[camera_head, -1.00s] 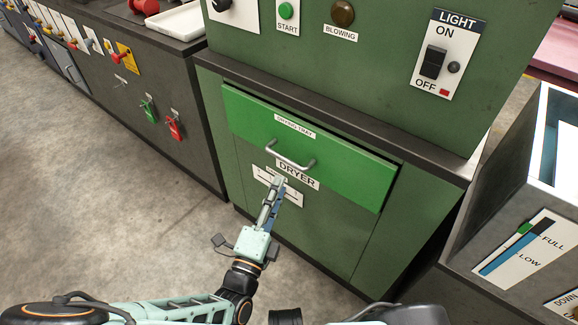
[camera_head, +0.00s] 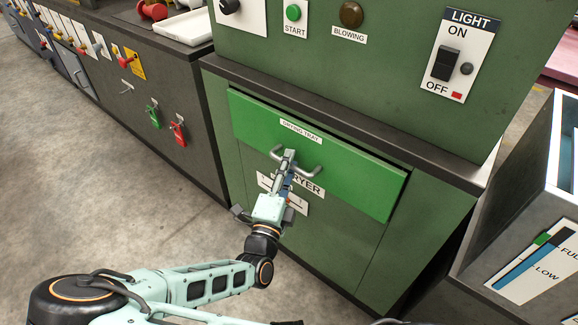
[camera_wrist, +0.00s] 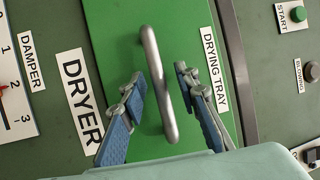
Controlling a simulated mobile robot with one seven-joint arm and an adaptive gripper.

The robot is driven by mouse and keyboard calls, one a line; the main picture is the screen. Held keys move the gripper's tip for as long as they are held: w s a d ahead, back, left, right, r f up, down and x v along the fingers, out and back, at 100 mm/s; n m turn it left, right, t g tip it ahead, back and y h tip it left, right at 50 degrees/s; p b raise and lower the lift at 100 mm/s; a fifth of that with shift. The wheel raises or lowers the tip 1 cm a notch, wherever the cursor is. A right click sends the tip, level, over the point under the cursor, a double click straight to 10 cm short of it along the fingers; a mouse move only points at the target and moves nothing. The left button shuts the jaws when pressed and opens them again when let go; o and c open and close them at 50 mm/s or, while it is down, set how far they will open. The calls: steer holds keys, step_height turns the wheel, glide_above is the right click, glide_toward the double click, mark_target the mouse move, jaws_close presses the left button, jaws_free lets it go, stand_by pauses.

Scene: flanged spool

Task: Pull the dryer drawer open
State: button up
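The dryer drawer has a bright green front (camera_head: 340,165) labelled "DRYING TRAY". It stands slightly proud of the dark green dryer body (camera_head: 380,250). Its grey bar handle (camera_head: 300,162) runs across the front, and it also shows in the wrist view (camera_wrist: 158,85). My gripper (camera_head: 288,156) is at the handle in the head view and partly covers it. In the wrist view my gripper (camera_wrist: 160,85) is open, with one blue-padded finger on each side of the bar. Gaps show between the fingers and the bar.
Above the drawer are a start button (camera_head: 293,12), a blowing lamp (camera_head: 351,14) and a light switch (camera_head: 446,62). A grey cabinet with padlocks (camera_head: 154,115) stands at left. A grey bin with a level gauge (camera_head: 535,262) stands at right. Floor at left is clear.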

steer(key=shift+c, duration=0.7)
jaws_close()
